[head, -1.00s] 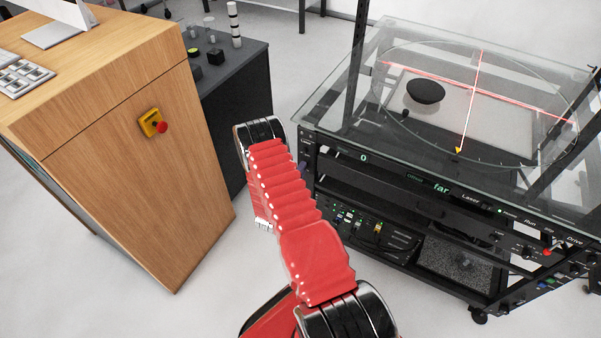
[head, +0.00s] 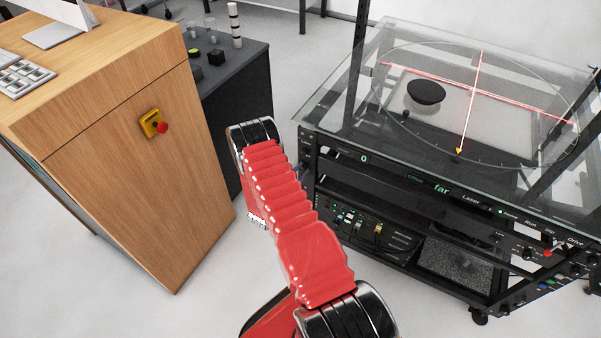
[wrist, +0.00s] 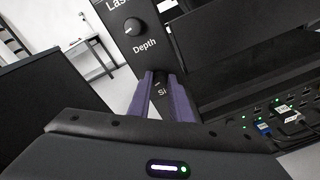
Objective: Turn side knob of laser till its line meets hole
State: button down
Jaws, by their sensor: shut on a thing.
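In the wrist view the two purple fingers of my gripper (wrist: 162,88) are shut on a dark knob (wrist: 158,77), mostly hidden between them. The label under it reads "Si", the rest covered. The Depth knob (wrist: 133,26) is above it on the same black laser panel (wrist: 122,12). In the head view two red laser lines (head: 432,77) cross over the round glass turntable (head: 391,126). A black disc (head: 426,92) lies left of their crossing. I cannot make out the hole.
A wooden cabinet (head: 130,190) with a red stop button (head: 162,127) stands at the left. A dark bench (head: 238,85) is behind it. The black rack (head: 350,165) under the glass top (head: 345,115) is close to my arm's right. Cables (wrist: 290,117) show right in the wrist view.

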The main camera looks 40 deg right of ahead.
jog(key=n, duration=0.6)
jog(key=n+h, duration=0.1)
jog(key=n, duration=0.5)
jog(key=f+n, duration=0.1)
jog(key=n, duration=0.5)
jog(key=shift+a+n+g+h, duration=0.15)
jog(key=shift+n+g+h, duration=0.15)
jog(key=shift+g, duration=0.1)
jog(key=c, duration=1.9)
grip_release()
jog(key=shift+o, duration=1.4)
jog(key=shift+r, duration=0.15)
